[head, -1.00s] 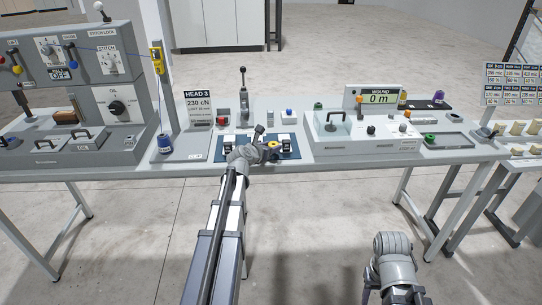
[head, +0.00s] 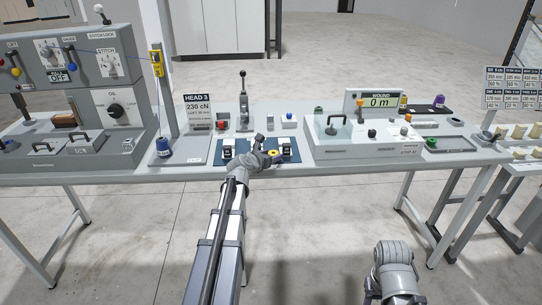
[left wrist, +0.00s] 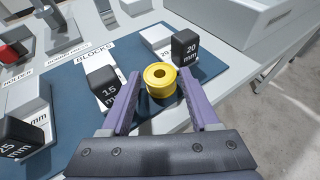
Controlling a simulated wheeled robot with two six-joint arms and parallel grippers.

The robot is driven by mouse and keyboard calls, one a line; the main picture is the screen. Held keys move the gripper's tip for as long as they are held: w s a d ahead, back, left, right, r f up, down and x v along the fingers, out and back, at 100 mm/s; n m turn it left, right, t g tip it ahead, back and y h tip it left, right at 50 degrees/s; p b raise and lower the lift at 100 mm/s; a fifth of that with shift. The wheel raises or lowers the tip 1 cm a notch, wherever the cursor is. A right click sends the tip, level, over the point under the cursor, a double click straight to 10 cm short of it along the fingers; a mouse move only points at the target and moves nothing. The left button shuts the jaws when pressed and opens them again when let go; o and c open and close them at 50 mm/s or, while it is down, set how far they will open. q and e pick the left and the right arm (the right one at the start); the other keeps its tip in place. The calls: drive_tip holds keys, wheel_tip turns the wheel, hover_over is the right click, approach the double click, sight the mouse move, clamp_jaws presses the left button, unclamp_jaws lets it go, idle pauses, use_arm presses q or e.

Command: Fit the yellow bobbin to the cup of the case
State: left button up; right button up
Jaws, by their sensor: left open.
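The yellow bobbin (left wrist: 159,79) sits on the blue mat (left wrist: 70,92), between the two fingers of my left gripper (left wrist: 160,100) in the left wrist view. Small gaps show beside it, and the gripper is open. In the head view the bobbin (head: 273,153) is a small yellow spot just right of my left gripper (head: 268,156), partly covered by it. My right arm (head: 394,270) shows at the lower right of the head view, but its fingers cannot be made out. I cannot clearly identify the case and its cup in these frames.
Black-topped gauge blocks marked 15 mm (left wrist: 103,87) and 20 mm (left wrist: 184,47) stand close on either side of the bobbin. A lever (head: 243,105) rises behind the mat.

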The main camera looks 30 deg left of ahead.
use_arm(q)
drive_tip(key=p+v, duration=0.4)
drive_tip(key=v, duration=0.8)
drive_tip(key=shift+r, duration=0.15)
drive_tip(key=s+d+f+m+g+h, duration=0.2)
drive_tip(key=d+f+m+g, duration=0.2)
drive_tip(key=d+m, duration=0.65)
drive_tip(key=s+d+f+m+g+h, duration=0.25)
drive_tip(key=d+f+m, duration=0.4)
drive_tip(key=d, duration=0.75)
drive_tip(key=s+d+f+m+g+y, duration=0.1)
drive_tip(key=s+d+m+g+y, duration=0.1)
drive_tip(key=s+d+m, duration=0.3)
drive_tip(key=s+d+f+m+g+y, duration=0.2)
drive_tip(key=s+d+m+g, duration=0.3)
drive_tip(key=s+m, duration=0.6)
drive_tip(key=m+y, duration=0.1)
drive_tip(key=m, duration=0.6)
drive_tip(key=shift+d+y, duration=0.25)
drive_tip(key=shift+y, duration=0.1)
drive_tip(key=shift+s+g, duration=0.1)
drive_tip(key=shift+g, duration=0.15)
